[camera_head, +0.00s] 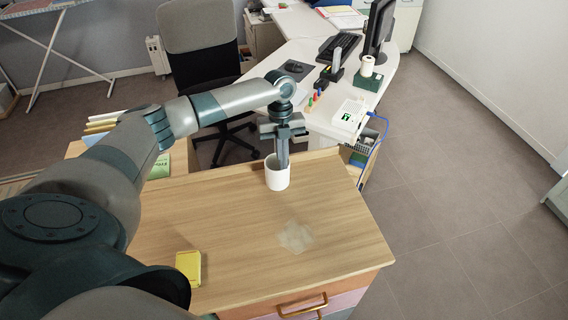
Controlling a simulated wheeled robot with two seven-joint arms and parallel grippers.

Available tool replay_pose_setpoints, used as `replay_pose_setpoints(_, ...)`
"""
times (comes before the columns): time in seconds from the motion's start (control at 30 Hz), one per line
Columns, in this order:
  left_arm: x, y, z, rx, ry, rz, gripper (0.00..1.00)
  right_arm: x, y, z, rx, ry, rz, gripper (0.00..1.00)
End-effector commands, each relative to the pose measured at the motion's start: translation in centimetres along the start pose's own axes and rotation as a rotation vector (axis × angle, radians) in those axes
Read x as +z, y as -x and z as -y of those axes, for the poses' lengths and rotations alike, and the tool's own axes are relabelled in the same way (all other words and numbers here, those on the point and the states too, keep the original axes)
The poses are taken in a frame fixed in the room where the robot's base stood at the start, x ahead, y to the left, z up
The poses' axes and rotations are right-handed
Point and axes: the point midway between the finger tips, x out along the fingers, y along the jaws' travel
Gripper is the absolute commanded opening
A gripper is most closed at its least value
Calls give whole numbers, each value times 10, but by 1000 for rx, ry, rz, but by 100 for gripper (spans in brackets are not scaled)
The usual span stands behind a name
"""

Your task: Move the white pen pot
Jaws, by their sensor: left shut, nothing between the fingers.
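The white pen pot (278,178) stands upright near the back edge of the wooden cabinet top (230,222). My left gripper (283,160) points straight down over it. Its fingers are shut, and their tips reach down to the pot's mouth; the rim hides the ends, so I cannot tell how deep they are or whether they touch the wall. Nothing shows between the fingers. My right gripper is not in view.
A yellow box (189,267) lies at the front left of the cabinet top. A pale square patch (295,237) marks the bare wood right of the middle. Behind stand a white desk (310,55) and a dark office chair (203,55). The floor at right is clear.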

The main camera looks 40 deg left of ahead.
Motion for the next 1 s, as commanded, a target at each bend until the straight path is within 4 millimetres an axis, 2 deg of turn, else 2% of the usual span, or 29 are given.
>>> replay_pose_setpoints(0.13,0,-4,-3,8,3,0,0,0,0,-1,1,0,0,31)
replay_pose_setpoints(0.4,-3,12,-2,5,2,-1,0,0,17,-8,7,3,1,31)
replay_pose_setpoints(0.77,-3,14,0,1,0,-1,0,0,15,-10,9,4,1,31)
replay_pose_setpoints(1.0,-2,28,0,-1,0,0,0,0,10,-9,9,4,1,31)
